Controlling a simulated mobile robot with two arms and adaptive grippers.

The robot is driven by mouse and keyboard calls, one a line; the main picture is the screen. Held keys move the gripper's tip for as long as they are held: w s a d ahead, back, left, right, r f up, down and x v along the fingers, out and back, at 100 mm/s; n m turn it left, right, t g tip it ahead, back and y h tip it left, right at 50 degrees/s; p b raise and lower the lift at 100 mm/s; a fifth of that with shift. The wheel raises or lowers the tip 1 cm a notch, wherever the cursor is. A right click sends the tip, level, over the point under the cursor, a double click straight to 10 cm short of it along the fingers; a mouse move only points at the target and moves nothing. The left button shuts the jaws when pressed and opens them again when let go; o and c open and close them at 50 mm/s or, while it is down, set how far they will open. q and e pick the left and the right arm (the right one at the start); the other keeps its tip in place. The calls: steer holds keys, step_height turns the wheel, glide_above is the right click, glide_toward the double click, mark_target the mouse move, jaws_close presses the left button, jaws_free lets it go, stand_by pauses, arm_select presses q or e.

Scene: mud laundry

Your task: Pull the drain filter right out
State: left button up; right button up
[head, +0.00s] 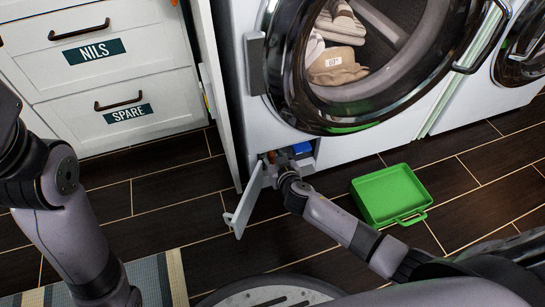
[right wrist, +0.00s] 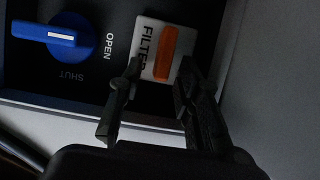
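The drain filter (right wrist: 166,52) is a white square marked FILTER with an orange bar handle, set in the recess at the washer's lower front. In the head view its orange part (head: 272,158) shows small behind my right gripper (head: 284,165). In the right wrist view my right gripper (right wrist: 153,85) is open, its two dark fingers apart just in front of the filter. The orange bar lies between the fingertips in the picture; I cannot tell whether they touch it. My left gripper is not in view; only my left arm shows.
A blue knob (right wrist: 62,36) marked OPEN and SHUT sits beside the filter. The small hatch door (head: 245,200) hangs open at the recess's left. A green tray (head: 390,194) lies on the dark floor at right. White drawers (head: 110,80) stand at left.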

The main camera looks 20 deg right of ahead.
steer(key=shift+c, duration=0.4)
jaws_close()
stand_by(0.5)
